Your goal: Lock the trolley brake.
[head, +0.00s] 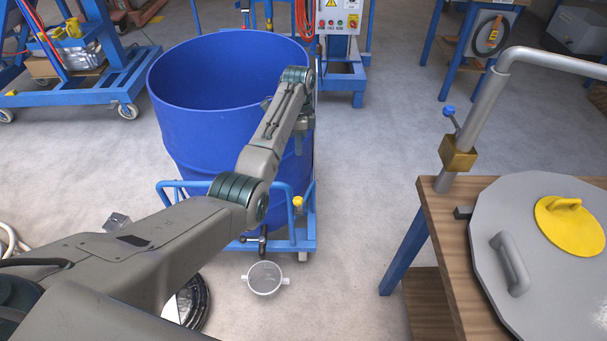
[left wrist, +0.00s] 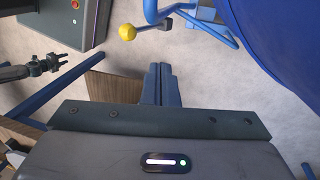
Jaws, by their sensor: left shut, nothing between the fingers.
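The blue trolley (head: 305,240) carries a large blue drum (head: 220,120). A yellow knob (head: 297,201) stands at the trolley's front right corner; it also shows in the left wrist view (left wrist: 127,32), on a dark lever beside the blue frame. My left arm crosses in front of the drum. My left gripper (head: 299,145) points down at the drum's right side, above the knob and apart from it. In the left wrist view its fingers (left wrist: 161,85) are together and empty. My right gripper (left wrist: 58,63) shows small at the left of that view; its jaws are too small to judge.
A wooden table (head: 450,250) with a grey lid (head: 500,220) stands right of the trolley. A white strainer (head: 265,278) lies on the floor in front of the trolley. Bare floor separates trolley and table. Another blue cart (head: 80,90) stands at the back left.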

